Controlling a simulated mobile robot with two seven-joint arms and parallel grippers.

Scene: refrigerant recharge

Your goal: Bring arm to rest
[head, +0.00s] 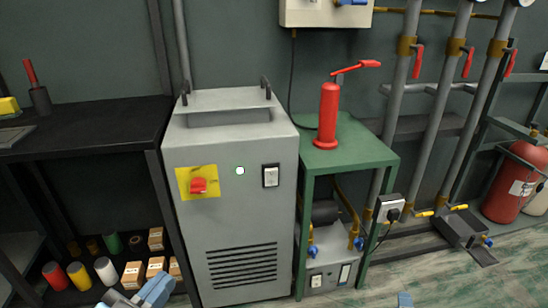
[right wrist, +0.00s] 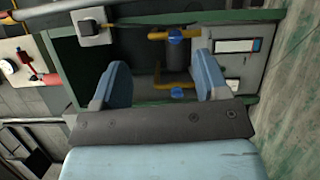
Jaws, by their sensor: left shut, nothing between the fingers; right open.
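My left gripper (head: 152,293) shows at the bottom edge of the head view, in front of the lower left of the grey cabinet (head: 235,220). Its blue fingers are shut with nothing between them. My right gripper (right wrist: 162,84) shows in the right wrist view with its two blue fingers wide apart and nothing between them. It faces the lower part of the green stand (right wrist: 62,75). In the head view only a small blue piece, perhaps of my right gripper, shows at the bottom edge.
A red hand pump (head: 328,115) stands on the green stand (head: 350,150). A shelf at left holds several cans and boxes. Grey pipes with red levers (head: 418,62) rise at right, near a red tank (head: 515,185). Floor at bottom right is mostly clear.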

